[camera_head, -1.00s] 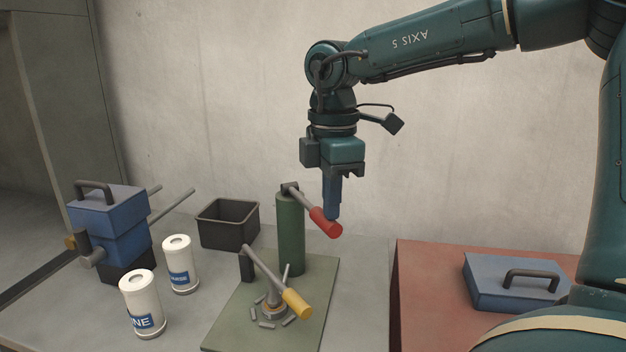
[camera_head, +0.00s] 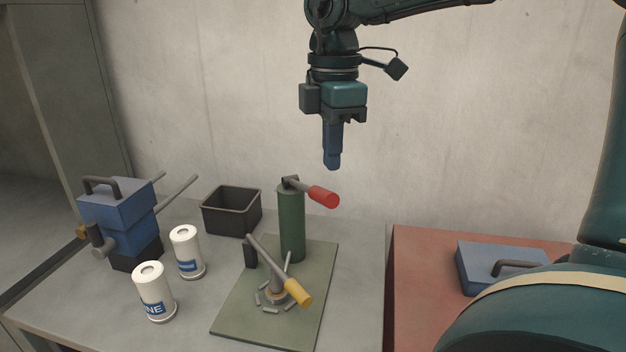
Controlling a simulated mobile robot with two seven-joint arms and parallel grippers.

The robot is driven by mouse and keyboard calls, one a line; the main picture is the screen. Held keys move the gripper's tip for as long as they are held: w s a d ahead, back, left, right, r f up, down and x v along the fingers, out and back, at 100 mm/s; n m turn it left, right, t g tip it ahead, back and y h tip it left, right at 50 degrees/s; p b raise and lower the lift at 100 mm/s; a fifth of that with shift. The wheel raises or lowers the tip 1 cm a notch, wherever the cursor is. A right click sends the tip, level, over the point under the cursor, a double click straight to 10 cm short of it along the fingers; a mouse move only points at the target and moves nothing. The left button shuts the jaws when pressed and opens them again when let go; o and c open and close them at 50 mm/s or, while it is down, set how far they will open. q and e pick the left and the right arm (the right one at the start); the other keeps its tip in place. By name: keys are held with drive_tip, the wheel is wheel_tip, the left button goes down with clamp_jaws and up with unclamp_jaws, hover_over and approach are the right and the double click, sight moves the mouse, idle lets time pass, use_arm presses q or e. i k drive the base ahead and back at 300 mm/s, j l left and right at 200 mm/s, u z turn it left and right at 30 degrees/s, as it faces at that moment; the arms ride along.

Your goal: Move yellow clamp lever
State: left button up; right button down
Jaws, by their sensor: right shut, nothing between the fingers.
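The yellow-tipped clamp lever (camera_head: 299,293) slants down to the right from a dark upright post (camera_head: 250,252) on a green base plate (camera_head: 232,317). Its grey shaft passes over a small round fitting (camera_head: 275,296) ringed by several short grey pieces. A green cylinder (camera_head: 291,225) stands behind it, with a red-tipped lever (camera_head: 323,196) at its top. My right gripper (camera_head: 332,165) points down, shut and empty. In the picture it is above the red tip, apart from both levers. My left gripper is not in view.
Two white labelled canisters (camera_head: 154,291) (camera_head: 187,252) stand left of the plate. A blue box-shaped unit (camera_head: 117,208) with rods is further left. An open black bin (camera_head: 232,211) sits behind. A blue lidded case (camera_head: 480,266) lies on the red surface (camera_head: 412,315) at right.

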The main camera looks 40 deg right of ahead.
sight(276, 284)
drive_tip(key=k+j, duration=0.75)
drive_tip(key=j, duration=0.2)
